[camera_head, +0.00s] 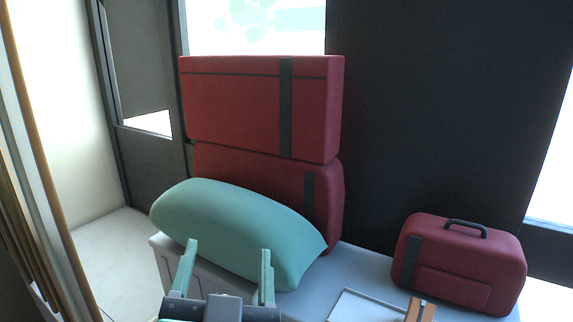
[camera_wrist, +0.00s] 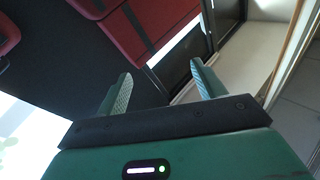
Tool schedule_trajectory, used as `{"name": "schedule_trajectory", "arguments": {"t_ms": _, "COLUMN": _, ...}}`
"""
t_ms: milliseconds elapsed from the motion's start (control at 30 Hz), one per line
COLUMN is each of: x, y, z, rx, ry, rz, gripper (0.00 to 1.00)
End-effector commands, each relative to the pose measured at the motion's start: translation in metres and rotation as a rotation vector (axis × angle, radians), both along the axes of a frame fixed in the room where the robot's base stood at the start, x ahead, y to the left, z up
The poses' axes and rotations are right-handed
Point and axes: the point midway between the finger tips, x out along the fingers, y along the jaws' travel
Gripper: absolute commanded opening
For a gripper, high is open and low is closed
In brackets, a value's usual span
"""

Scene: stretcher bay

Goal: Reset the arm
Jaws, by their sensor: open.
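My gripper (camera_head: 226,268) shows at the bottom of the head view, its two green fingers spread apart with nothing between them. It appears in front of a teal pillow (camera_head: 235,228) that leans on the red cases; whether it touches the pillow I cannot tell. In the wrist view my gripper (camera_wrist: 163,85) is also open and empty, with dark wall and floor beyond it.
Two red cases, an upper one (camera_head: 235,105) and a lower one (camera_head: 322,200), are stacked on a pale surface (camera_head: 358,262). A red handled bag (camera_head: 460,262) stands at the right. A white tray-like item (camera_head: 365,307) lies at the front. Pale floor (camera_head: 105,250) is clear at left.

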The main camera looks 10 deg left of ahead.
Motion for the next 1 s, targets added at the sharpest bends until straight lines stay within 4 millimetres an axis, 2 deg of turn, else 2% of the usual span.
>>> {"name": "schedule_trajectory", "arguments": {"t_ms": 33, "x": -0.016, "y": -0.035, "z": 0.025, "rx": -0.032, "ry": -0.104, "rz": -0.067, "gripper": 0.69}}
{"name": "schedule_trajectory", "arguments": {"t_ms": 100, "x": -0.046, "y": -0.079, "z": 0.06, "rx": -0.097, "ry": -0.257, "rz": -0.173, "gripper": 0.69}}
{"name": "schedule_trajectory", "arguments": {"t_ms": 167, "x": -0.079, "y": -0.114, "z": 0.088, "rx": -0.161, "ry": -0.384, "rz": -0.278, "gripper": 0.69}}
{"name": "schedule_trajectory", "arguments": {"t_ms": 200, "x": -0.095, "y": -0.127, "z": 0.118, "rx": -0.193, "ry": -0.441, "rz": -0.326, "gripper": 0.69}}
{"name": "schedule_trajectory", "arguments": {"t_ms": 233, "x": -0.09, "y": -0.121, "z": 0.151, "rx": -0.186, "ry": -0.428, "rz": -0.309, "gripper": 0.69}}
{"name": "schedule_trajectory", "arguments": {"t_ms": 300, "x": -0.088, "y": -0.119, "z": 0.188, "rx": -0.179, "ry": -0.421, "rz": -0.3, "gripper": 0.69}}
{"name": "schedule_trajectory", "arguments": {"t_ms": 433, "x": -0.087, "y": -0.118, "z": 0.237, "rx": -0.17, "ry": -0.416, "rz": -0.292, "gripper": 0.69}}
{"name": "schedule_trajectory", "arguments": {"t_ms": 500, "x": -0.087, "y": -0.117, "z": 0.252, "rx": -0.167, "ry": -0.414, "rz": -0.289, "gripper": 0.69}}
{"name": "schedule_trajectory", "arguments": {"t_ms": 600, "x": -0.087, "y": -0.117, "z": 0.262, "rx": -0.164, "ry": -0.413, "rz": -0.286, "gripper": 0.69}}
{"name": "schedule_trajectory", "arguments": {"t_ms": 1000, "x": -0.086, "y": -0.116, "z": 0.259, "rx": -0.163, "ry": -0.411, "rz": -0.284, "gripper": 0.69}}
